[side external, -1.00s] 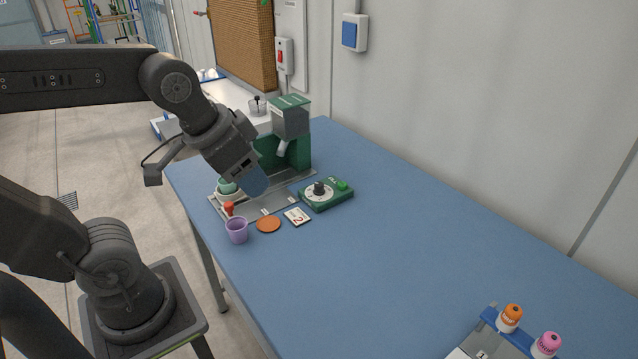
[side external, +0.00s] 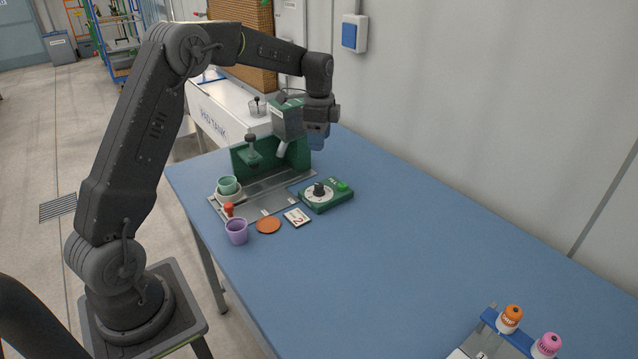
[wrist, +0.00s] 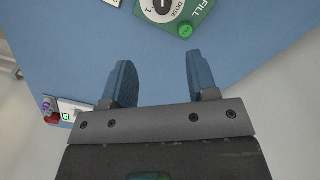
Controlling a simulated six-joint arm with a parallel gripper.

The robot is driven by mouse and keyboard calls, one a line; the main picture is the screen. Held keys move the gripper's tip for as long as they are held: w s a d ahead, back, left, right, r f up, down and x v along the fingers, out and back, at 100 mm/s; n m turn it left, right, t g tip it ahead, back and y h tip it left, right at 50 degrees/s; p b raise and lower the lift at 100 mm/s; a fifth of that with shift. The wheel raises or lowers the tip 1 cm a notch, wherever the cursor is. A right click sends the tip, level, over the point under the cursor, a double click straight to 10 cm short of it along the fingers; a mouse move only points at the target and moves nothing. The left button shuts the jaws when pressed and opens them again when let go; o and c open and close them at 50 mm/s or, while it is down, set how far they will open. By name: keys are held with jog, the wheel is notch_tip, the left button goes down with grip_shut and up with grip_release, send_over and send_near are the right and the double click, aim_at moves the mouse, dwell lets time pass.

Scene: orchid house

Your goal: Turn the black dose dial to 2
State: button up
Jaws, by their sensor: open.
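The black dose dial (side external: 319,189) stands on a round white scale on a green box (side external: 330,203) with a green button (side external: 342,186). In the wrist view the dial (wrist: 163,5) is cut off by the top edge; a "1" and the word DOSE show on its scale (wrist: 164,12). The dial's exact setting is hard to read. My gripper (wrist: 162,75) is open and empty, its two blue fingers apart over the blue table. In the side view my gripper (side external: 318,142) hangs at the far end of the table, behind the dial, touching nothing I can see.
A green dispenser (side external: 289,120) stands left of my gripper on a grey tray (side external: 262,202). A teal pot (side external: 228,185), purple cup (side external: 237,231), orange disc (side external: 268,225) and a card reading 2 (side external: 297,217) lie nearby.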

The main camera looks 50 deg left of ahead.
aim_at(319, 185)
jog(key=f, duration=1.4)
jog(key=shift+w+a+f, duration=0.2)
jog(key=shift+a+f, duration=0.1)
jog(key=c, duration=0.9)
